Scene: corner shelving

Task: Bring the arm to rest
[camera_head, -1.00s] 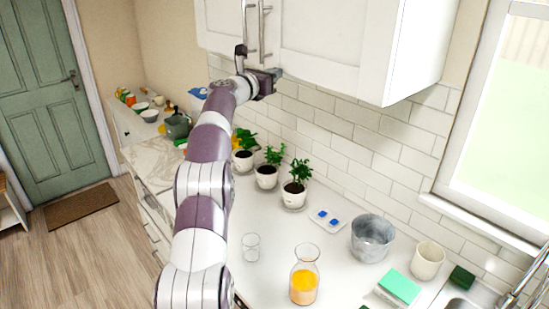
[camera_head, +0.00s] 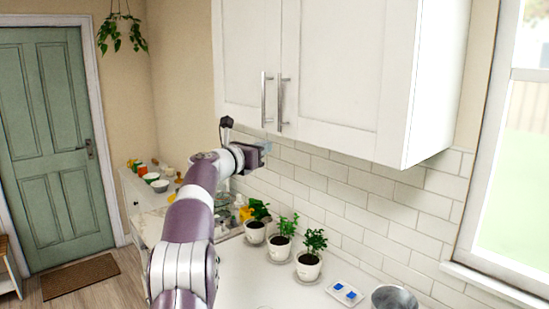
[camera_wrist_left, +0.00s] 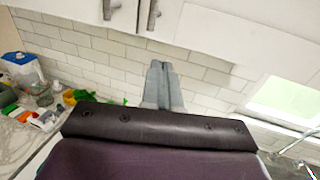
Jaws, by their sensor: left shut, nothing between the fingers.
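My left arm comes up from the bottom of the head view. Its gripper (camera_head: 267,147) is just below the handles of the white upper cabinet (camera_head: 345,75), in front of the tiled wall. In the left wrist view the two grey fingers (camera_wrist_left: 160,84) lie together, shut and empty, with tiles behind them. The cabinet doors look closed, and their two bar handles (camera_head: 273,103) are a little above the gripper. I see no contact between gripper and handles. My right gripper is in neither view.
Three potted plants (camera_head: 282,240) stand along the wall on the counter, right of my arm. A small tray with blue pieces (camera_head: 346,293) and a grey pot (camera_head: 394,298) are farther right. Bowls and bottles crowd the far left counter. A window (camera_head: 510,170) is at right.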

